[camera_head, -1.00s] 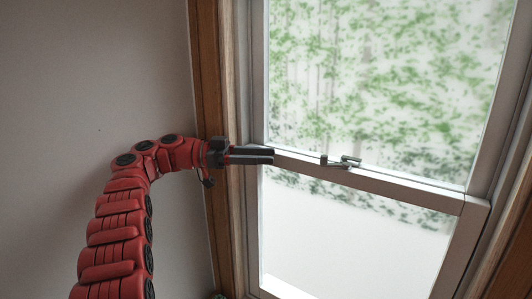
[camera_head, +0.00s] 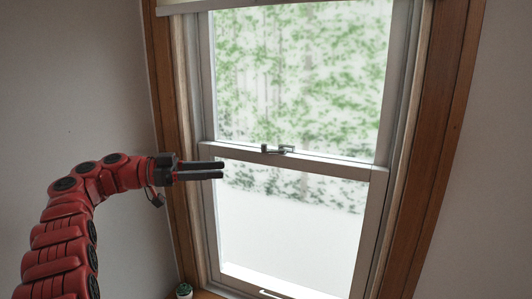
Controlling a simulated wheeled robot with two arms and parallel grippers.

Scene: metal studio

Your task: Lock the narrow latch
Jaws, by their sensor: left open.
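A small metal latch (camera_head: 277,149) sits on the meeting rail (camera_head: 330,165) of a sash window, near the rail's middle. My left gripper (camera_head: 222,170) is open and empty. In the picture it is to the left of the latch and a little lower, apart from it, with its fingers pointing right. My right gripper is not in view. The latch is small, so its exact lever position is hard to tell.
A wooden frame (camera_head: 437,150) surrounds the window. A handle (camera_head: 270,293) is on the bottom rail. A small potted plant (camera_head: 184,290) stands at the sill's left end. Space before the right panes is clear.

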